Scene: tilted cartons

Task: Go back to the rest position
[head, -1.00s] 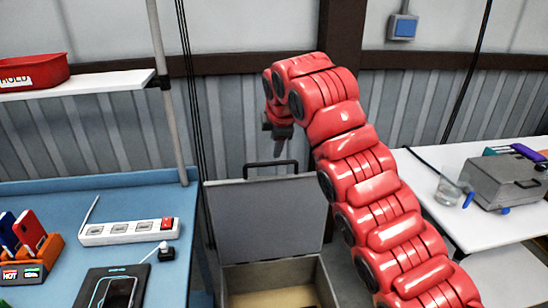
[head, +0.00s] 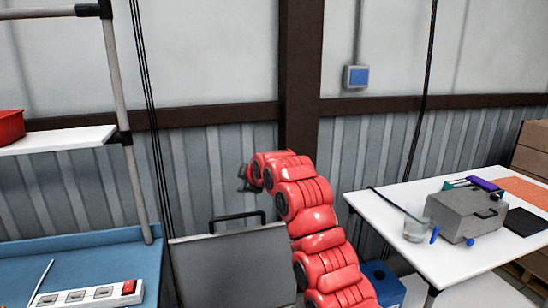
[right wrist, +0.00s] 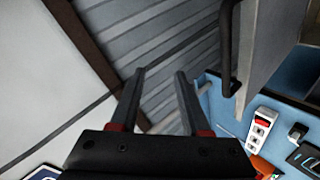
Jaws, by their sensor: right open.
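My right arm rises through the middle of the head view, and its gripper (head: 244,178) shows small at the arm's far end, in front of the corrugated wall. In the right wrist view the two fingers of the right gripper (right wrist: 160,88) stand apart with nothing between them. My left gripper is not in view.
A blue table (head: 70,262) with a white power strip (head: 90,294) is at left, under a white shelf (head: 60,140). At right a white table (head: 455,262) holds a grey metal box (head: 468,212) and a glass (head: 416,228). A blue bin (head: 384,284) stands below it.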

